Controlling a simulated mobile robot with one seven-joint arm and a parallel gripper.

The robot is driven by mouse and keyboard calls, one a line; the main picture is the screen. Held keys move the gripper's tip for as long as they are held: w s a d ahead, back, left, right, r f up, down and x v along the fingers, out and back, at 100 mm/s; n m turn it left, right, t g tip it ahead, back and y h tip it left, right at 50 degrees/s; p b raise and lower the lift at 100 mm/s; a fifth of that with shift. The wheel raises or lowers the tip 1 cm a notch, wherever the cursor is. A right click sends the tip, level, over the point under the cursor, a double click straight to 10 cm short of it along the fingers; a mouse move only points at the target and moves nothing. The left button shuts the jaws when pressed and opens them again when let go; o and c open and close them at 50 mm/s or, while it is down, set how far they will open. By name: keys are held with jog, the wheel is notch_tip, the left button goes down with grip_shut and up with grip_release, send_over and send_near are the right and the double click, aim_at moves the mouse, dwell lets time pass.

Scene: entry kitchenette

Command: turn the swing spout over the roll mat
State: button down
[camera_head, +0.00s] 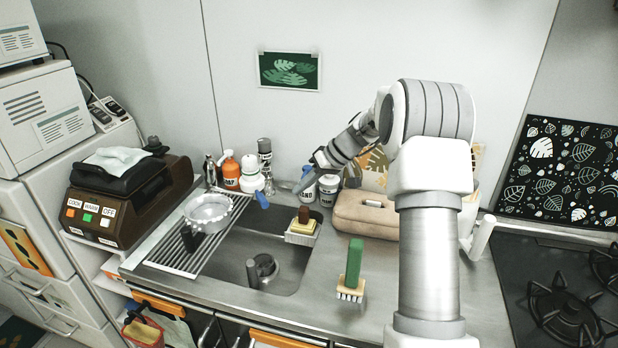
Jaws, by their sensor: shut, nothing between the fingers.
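The sink (285,270) is at the centre of the counter. The roll mat (165,257), a rack of metal rods, lies across its left part. A small blue piece (262,200) at the back edge of the sink appears to be the tip of the swing spout. It points over the open basin, to the right of the mat; the rest of the spout is hard to make out. My gripper (302,183) is shut and empty, reaching down and left behind the sink, just right of the blue tip. I cannot tell whether it touches the spout.
Bottles (231,171) stand behind the sink. A sponge holder (302,229) hangs inside its right side. A stove (560,295) is far right.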

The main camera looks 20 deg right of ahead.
aim_at(259, 184)
jog(key=a+f+p, duration=0.1)
jog(key=a+f, duration=0.1)
jog(key=a, duration=0.4)
jog(key=shift+w+f, duration=0.2)
jog(key=shift+w, duration=0.1)
jog(key=shift+a, duration=0.15)
